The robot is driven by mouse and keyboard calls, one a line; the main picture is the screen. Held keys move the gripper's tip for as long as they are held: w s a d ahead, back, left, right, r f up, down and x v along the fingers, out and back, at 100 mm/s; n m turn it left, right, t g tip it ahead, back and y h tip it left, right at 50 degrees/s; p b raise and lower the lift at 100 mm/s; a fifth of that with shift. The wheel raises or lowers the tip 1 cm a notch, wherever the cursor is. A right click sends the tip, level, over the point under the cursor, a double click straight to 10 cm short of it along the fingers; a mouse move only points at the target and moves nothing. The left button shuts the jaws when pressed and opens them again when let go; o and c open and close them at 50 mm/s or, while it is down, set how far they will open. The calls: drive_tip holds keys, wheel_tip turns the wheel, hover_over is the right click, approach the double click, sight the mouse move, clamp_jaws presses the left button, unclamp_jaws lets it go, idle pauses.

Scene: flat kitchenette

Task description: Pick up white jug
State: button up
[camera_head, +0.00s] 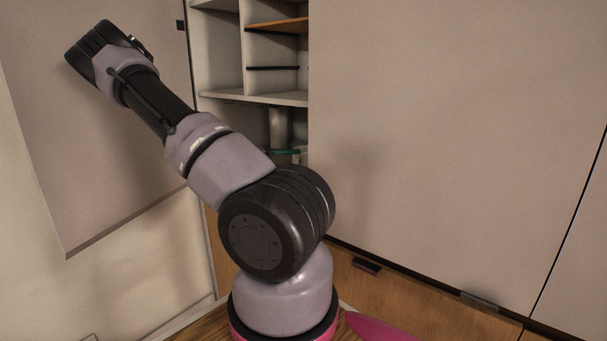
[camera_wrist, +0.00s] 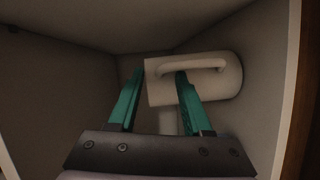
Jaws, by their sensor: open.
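The white jug (camera_wrist: 220,84) is in a cupboard compartment in the wrist view. Its handle (camera_wrist: 205,64) faces the camera and runs along its upper part in the picture. My gripper (camera_wrist: 160,73) is open, with two teal fingers. The left fingertip is just beside the jug's left end. The right finger overlaps the jug's front, its tip just under the handle; I cannot tell whether it touches or passes behind the handle. In the head view, only a teal bit of my gripper (camera_head: 285,152) shows inside the cupboard; the rest is hidden by my arm and the door.
A pale upright object (camera_wrist: 168,121) stands below the jug in the wrist view, between the fingers. Compartment walls (camera_wrist: 75,85) close in on both sides. In the head view, open shelves (camera_head: 275,60) are above, and a large closed panel (camera_head: 450,130) is right of the opening.

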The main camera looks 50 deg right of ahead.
drive_tip(key=shift+s+d, duration=0.1)
drive_tip(key=shift+d, duration=0.25)
clamp_jaws()
idle(1.2)
